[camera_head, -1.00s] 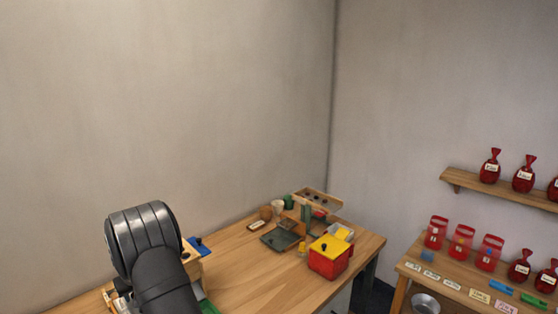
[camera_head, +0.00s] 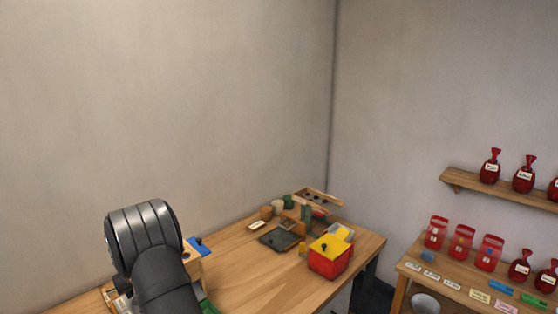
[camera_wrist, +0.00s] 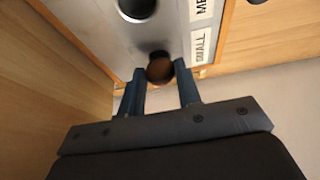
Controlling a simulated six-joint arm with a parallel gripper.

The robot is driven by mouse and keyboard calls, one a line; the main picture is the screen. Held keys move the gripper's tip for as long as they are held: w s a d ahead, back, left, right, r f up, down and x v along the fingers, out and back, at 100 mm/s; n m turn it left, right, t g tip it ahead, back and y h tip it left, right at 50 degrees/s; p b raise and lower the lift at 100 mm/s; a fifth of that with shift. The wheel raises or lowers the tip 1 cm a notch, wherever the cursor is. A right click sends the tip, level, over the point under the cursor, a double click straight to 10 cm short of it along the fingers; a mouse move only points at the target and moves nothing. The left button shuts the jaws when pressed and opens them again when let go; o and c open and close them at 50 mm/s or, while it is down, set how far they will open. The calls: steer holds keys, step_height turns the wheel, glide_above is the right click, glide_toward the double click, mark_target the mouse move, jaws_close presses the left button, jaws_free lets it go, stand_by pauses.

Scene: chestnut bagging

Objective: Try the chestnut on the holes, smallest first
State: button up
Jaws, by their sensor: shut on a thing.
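My gripper (camera_wrist: 160,72) shows in the wrist view with its two blue-grey fingers closed on a round brown chestnut (camera_wrist: 160,68). The chestnut is at the dark small hole of a grey metal plate (camera_wrist: 168,22), next to the label reading SMALL (camera_wrist: 202,46). I cannot tell whether it touches the plate or sits partly in the hole. A larger dark hole (camera_wrist: 137,8) is farther up the plate, near a label beginning ME (camera_wrist: 201,8), cut off by the frame. In the head view my arm hides the gripper, chestnut and plate.
A wooden frame borders the plate. In the head view, a red box with a yellow lid (camera_head: 329,262), a dark tray (camera_head: 279,239) and small cups (camera_head: 278,206) stand on the far table. A side table (camera_head: 430,272) holds red bags and cards. Wood lies clear mid-table.

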steer(key=shift+r, duration=2)
steer(key=s+d+r+n+g, duration=0.1)
steer(key=s+d+r+n, duration=0.2)
steer(key=s+d+n, duration=0.15)
steer(key=shift+m+g, duration=0.25)
steer(key=shift+g, duration=0.05)
steer(key=shift+d+f, duration=0.15)
steer(key=shift+f, duration=1.3)
steer(key=shift+d+f, duration=0.15)
steer(key=shift+f, duration=1.3)
steer(key=shift+f, duration=0.6)
